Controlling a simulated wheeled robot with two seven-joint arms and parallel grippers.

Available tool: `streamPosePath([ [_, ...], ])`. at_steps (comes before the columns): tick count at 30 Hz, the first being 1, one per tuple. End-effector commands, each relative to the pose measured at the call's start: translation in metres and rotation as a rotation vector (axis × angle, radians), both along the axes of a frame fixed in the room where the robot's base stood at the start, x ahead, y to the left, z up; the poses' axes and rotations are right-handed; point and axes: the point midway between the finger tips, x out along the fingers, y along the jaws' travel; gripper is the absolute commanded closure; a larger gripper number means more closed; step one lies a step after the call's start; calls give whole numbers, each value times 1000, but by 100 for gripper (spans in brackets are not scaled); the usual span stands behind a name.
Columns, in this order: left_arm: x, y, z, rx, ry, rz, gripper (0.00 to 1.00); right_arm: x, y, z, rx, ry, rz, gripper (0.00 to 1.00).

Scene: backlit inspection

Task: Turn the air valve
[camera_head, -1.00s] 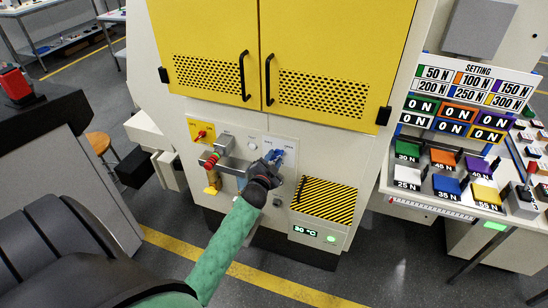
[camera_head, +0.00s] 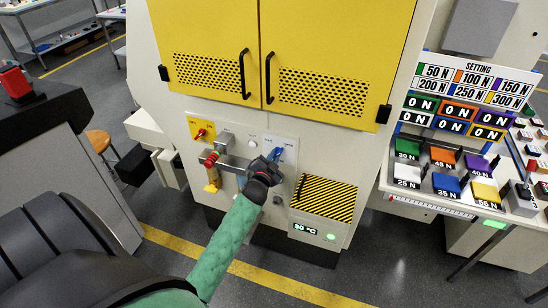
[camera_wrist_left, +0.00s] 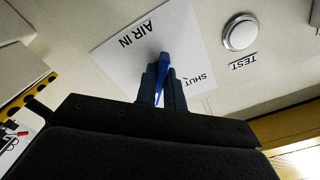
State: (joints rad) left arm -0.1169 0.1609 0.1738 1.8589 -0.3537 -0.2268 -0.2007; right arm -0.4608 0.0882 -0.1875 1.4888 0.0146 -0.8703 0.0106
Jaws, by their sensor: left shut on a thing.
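The air valve has a blue handle (camera_head: 274,154) on a white plate (camera_head: 290,143) on the front panel of the machine. In the left wrist view the blue handle (camera_wrist_left: 163,66) stands between my fingers, in front of a plate (camera_wrist_left: 137,37) lettered "AIR IN" and "SHUT". My left gripper (camera_head: 268,163) is shut on the blue handle; its fingers (camera_wrist_left: 160,88) touch it on both sides. The gripper hides the lower part of the handle. My right gripper is not in view.
A round TEST button (camera_wrist_left: 240,33) is close by. A striped ledge (camera_head: 323,197) is at right; yellow doors (camera_head: 330,45) are above.

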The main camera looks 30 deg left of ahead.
Motion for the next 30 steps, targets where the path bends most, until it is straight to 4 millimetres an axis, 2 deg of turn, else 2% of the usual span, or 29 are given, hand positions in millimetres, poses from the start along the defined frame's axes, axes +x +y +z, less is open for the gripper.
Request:
streamPosePath([
  [8, 0, -1, -1, -188, -44, 1, 100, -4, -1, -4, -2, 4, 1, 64],
  [21, 0, -4, -2, -594, -141, 1, 100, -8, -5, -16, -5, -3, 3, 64],
  [30, 1, -5, -2, -872, -208, 1, 100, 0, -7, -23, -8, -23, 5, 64],
])
